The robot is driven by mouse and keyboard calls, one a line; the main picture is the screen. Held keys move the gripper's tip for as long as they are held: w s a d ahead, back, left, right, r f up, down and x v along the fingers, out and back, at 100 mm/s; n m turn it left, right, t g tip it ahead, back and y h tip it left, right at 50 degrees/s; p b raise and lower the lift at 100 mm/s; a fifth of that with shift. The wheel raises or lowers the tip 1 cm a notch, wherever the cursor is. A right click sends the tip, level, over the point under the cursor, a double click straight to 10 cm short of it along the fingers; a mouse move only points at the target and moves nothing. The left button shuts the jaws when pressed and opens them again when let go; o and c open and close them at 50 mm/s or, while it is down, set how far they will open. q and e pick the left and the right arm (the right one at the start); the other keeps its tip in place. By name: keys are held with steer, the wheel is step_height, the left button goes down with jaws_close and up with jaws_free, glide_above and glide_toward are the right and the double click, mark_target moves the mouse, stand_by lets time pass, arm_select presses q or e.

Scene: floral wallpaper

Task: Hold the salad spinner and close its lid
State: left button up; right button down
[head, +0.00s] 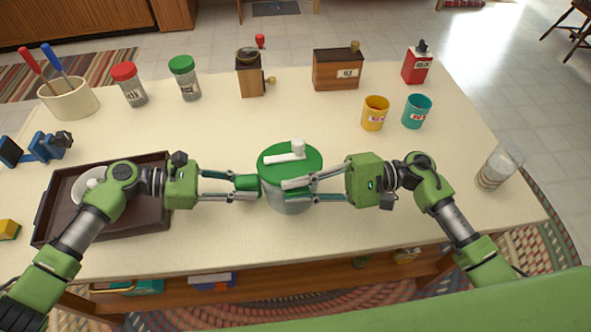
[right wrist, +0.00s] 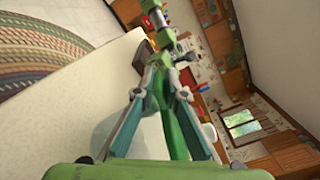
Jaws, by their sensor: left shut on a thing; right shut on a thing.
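The salad spinner stands upright on the table in front of me, with a clear grey bowl (head: 287,205). Its round green lid (head: 290,153) with a white crank lies over the bowl; I cannot tell if it is fully seated. My left gripper (head: 248,187) is shut at the spinner's left side, on a green side part. My right gripper (head: 291,190) is shut at the front right edge of the spinner, its fingers hiding part of the bowl. In the right wrist view a green part (right wrist: 178,125) lies between the fingers, with the pale bowl (right wrist: 112,130) beside them.
A dark tray (head: 155,217) with white dishes is under my left arm. Yellow (head: 375,113) and teal (head: 416,111) cups, jars, a grinder (head: 250,78) and a wooden box (head: 337,70) stand farther back. A clear glass (head: 497,168) is at the right edge.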

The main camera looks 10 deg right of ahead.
steer(key=shift+s+f+n, duration=0.1)
steer(key=shift+f+n, duration=1)
steer(key=shift+f, duration=0.9)
steer(key=c, duration=2.2)
jaws_free()
arm_select(q)
steer(key=shift+s, duration=0.1)
arm_select(e)
steer(key=d, duration=1.2)
steer(key=shift+w, duration=0.3)
